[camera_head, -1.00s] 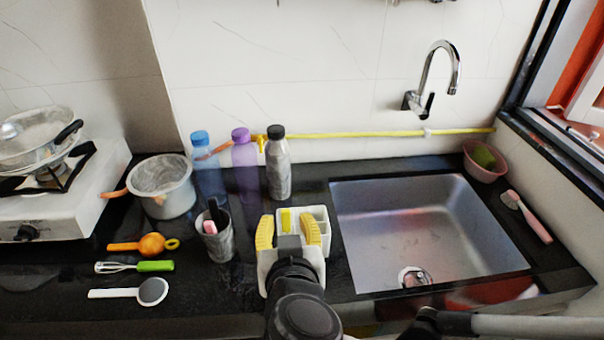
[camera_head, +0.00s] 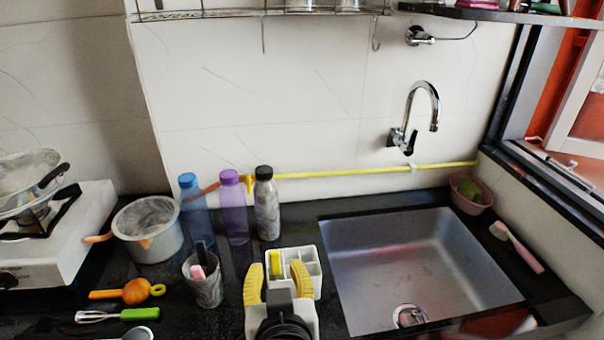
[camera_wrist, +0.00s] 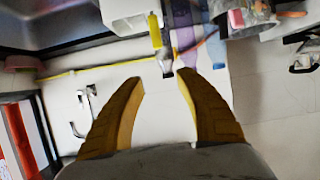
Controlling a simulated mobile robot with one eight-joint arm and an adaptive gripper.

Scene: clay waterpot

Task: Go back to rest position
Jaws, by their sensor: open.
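My gripper (camera_head: 276,272) has two yellow fingers and shows at the bottom centre of the head view, in front of the white divided caddy (camera_head: 311,268). In the wrist view my gripper (camera_wrist: 159,77) is open, with its fingers apart and nothing between them. The caddy (camera_wrist: 122,10) and its yellow item (camera_wrist: 155,32) show beyond the fingers at the top of the wrist view. I cannot tell the exact gap between gripper and caddy. No clay waterpot is clearly seen.
The sink (camera_head: 415,265) lies right of my gripper. A cup (camera_head: 204,283), several bottles (camera_head: 233,210) and a pot (camera_head: 150,230) stand to the left. A wall shelf (camera_head: 470,14) and rack (camera_head: 260,12) are above; the wall between is mostly clear.

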